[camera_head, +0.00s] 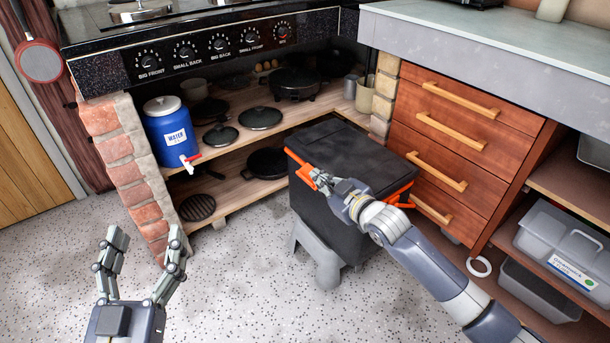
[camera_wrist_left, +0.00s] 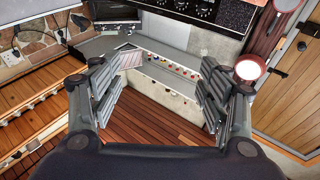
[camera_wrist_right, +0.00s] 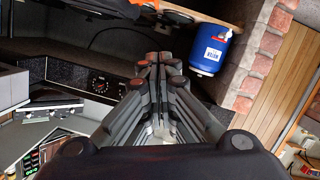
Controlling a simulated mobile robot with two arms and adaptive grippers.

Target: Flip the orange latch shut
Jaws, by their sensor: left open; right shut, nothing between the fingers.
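A black cool box (camera_head: 345,150) with orange trim stands on a grey stand in front of the stove shelves, its lid down. An orange latch (camera_head: 305,175) shows at the lid's left edge, partly hidden by my right gripper. Another orange piece (camera_head: 404,203) shows at the right edge. My right gripper (camera_head: 317,174) is shut and empty, its fingertips at the left latch; I cannot tell whether they touch it. In the right wrist view the shut fingers (camera_wrist_right: 160,62) fill the middle. My left gripper (camera_head: 146,236) is open and empty over the floor at lower left.
The shelves (camera_head: 225,180) behind hold pans, lids and a blue water container (camera_head: 172,134). A brick pillar (camera_head: 125,165) stands at left, wooden drawers (camera_head: 450,140) at right. Grey boxes (camera_head: 560,245) sit on the right shelves. The speckled floor at front left is clear.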

